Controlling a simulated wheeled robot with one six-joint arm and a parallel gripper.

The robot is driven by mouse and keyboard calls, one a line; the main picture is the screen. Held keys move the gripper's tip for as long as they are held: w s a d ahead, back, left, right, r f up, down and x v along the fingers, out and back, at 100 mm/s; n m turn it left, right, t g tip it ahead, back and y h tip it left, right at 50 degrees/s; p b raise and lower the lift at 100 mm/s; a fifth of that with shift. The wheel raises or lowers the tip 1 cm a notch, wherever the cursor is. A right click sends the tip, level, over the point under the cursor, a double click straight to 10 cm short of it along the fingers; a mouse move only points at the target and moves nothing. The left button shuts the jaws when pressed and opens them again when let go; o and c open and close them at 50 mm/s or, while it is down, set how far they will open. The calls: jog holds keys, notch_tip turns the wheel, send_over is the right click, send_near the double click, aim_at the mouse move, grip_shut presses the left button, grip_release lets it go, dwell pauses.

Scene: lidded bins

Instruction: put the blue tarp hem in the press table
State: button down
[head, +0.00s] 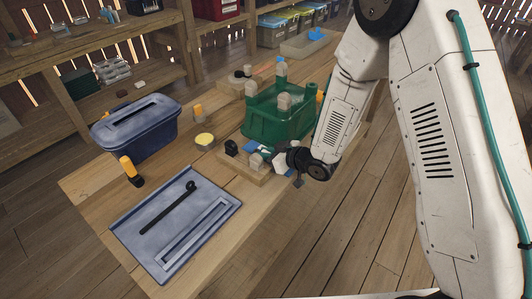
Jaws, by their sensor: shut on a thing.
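My gripper (272,157) is at the end of the arm, low over a small wooden block fixture (238,167) near the middle of the bench. The fixture carries a black knob and grey blocks and looks like the press table. A small blue piece (265,147), apparently the blue tarp hem, shows at the fingers, and the gripper looks shut on it. The fingers are small and partly hidden by the wrist. I cannot tell whether the blue piece touches the fixture.
A green bin (258,123) with grey pieces stands just behind. A lidded blue bin (150,140) stands at the left. A flat blue panel (211,233) with a black bar lies in front. A yellow round thing (205,140) and a yellow-black tool (131,171) stand on the bench (90,190).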

jog(key=c, duration=1.7)
grip_release()
